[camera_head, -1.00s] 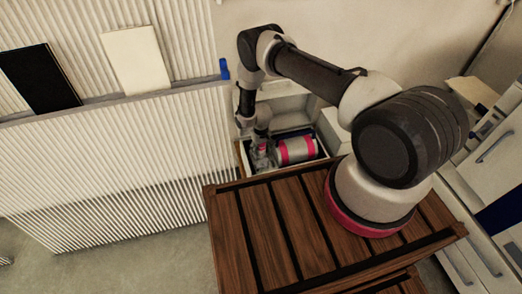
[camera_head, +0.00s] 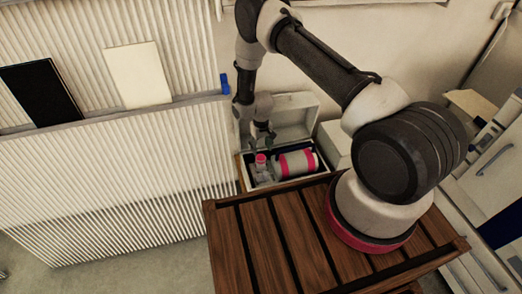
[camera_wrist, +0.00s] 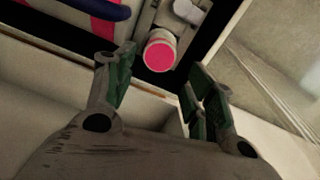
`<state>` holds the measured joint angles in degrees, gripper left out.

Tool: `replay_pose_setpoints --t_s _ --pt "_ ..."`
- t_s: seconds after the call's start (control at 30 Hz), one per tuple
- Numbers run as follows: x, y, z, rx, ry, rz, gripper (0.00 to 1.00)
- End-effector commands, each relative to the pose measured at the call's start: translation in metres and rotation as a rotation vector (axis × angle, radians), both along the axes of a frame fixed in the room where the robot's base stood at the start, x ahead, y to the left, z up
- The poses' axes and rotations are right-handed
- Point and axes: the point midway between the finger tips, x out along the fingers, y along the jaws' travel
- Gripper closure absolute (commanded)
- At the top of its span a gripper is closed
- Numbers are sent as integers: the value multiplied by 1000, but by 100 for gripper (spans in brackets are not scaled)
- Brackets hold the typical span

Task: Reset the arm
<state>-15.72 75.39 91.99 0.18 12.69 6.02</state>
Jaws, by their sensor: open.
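My gripper (camera_wrist: 158,88) is open and empty, its green-padded fingers spread apart in the wrist view. In the head view my gripper (camera_head: 260,143) hangs pointing down over an open white case (camera_head: 290,113). Just beyond the fingertips in the wrist view is a small object with a pink round top (camera_wrist: 160,54); it also shows under the gripper in the head view (camera_head: 261,158). I cannot tell whether anything touches the fingers. A grey-and-pink cylinder (camera_head: 297,163) lies in the case to the right of it.
A white ribbed panel (camera_head: 120,190) with a ledge stands at the left, close to the arm. A black panel (camera_head: 40,92) and a cream panel (camera_head: 137,75) lean there, with a blue item (camera_head: 225,83) at the ledge's end. White drawers (camera_head: 495,165) stand at the right.

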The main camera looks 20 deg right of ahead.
Motion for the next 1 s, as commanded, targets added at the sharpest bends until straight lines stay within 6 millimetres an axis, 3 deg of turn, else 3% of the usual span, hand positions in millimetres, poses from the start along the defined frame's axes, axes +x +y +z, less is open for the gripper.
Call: replay_pose_setpoints --t_s 0.47,0.57,0.73,0.83,1.0 --pt "-4 -1 0 -5 17 7 46" --pt "-22 -6 -1 -21 79 17 46" --pt "-76 -21 2 -59 225 32 46" --pt "-100 -29 38 -77 302 42 46" --pt "-115 -39 116 -85 357 43 46"
